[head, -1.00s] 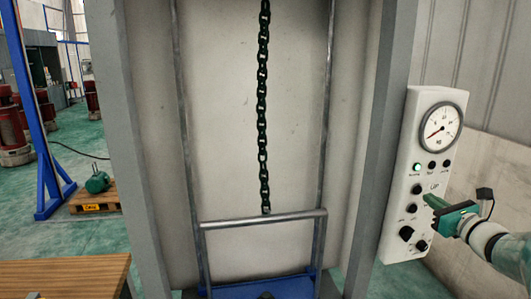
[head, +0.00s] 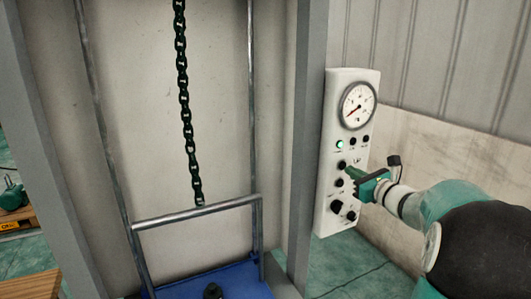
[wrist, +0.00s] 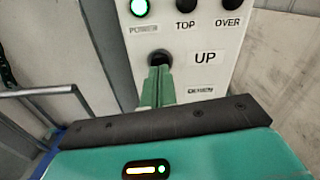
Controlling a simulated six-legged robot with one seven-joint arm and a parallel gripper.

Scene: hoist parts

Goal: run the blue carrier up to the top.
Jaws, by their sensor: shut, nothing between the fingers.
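The blue carrier (head: 235,281) sits low between the hoist's rails, with a grey bar frame (head: 195,213) rising from it. A dark chain (head: 184,95) hangs down to that bar. A white control panel (head: 330,190) stands right of the hoist. My gripper (head: 348,168) is shut and empty, its green fingertips at the UP button (wrist: 159,56). In the wrist view the tips overlap the button's lower part; I cannot tell whether it is pressed. The POWER lamp (wrist: 139,7) is lit green. The TOP lamp (wrist: 186,4) and OVER lamp (wrist: 231,4) are dark.
A DOWN label (wrist: 201,91) shows below UP, partly hidden. More dark knobs (head: 337,206) sit lower on the panel, under a round gauge (head: 357,105). A grey post (head: 308,140) stands between the panel and the carrier. A wooden top (head: 30,286) is at lower left.

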